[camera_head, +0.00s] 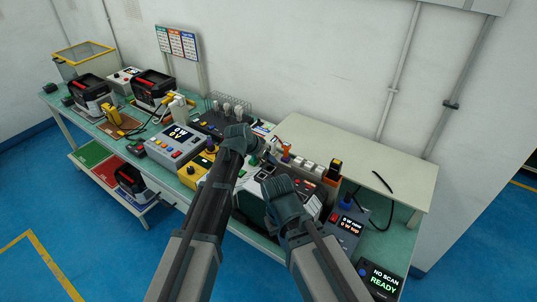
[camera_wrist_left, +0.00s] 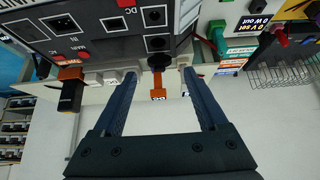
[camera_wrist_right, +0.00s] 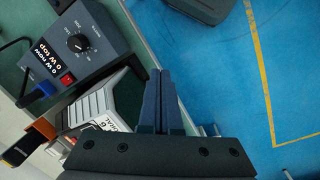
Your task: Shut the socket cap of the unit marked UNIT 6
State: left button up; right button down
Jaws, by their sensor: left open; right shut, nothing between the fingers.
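A dark-fronted unit with a white casing (camera_head: 312,207) stands on the bench between my arms. Its marking is not legible in the head view; a label on a white casing in the right wrist view (camera_wrist_right: 100,122) seems to show a 6. My right gripper (camera_wrist_right: 160,75) is shut and empty beside the casing.
A blue-grey box reading 0 W (camera_wrist_right: 75,50) with a knob stands near the right gripper. A grey meter (camera_head: 180,143) and a yellow box (camera_head: 195,170) stand left of my left arm. A pale raised shelf (camera_head: 350,155) behind is mostly bare. A scanner display (camera_head: 384,280) is at bottom right.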

pick_arm(q)
jog(key=p+v, duration=0.6)
jog(key=v, duration=0.3)
jog(key=shift+r, duration=0.15)
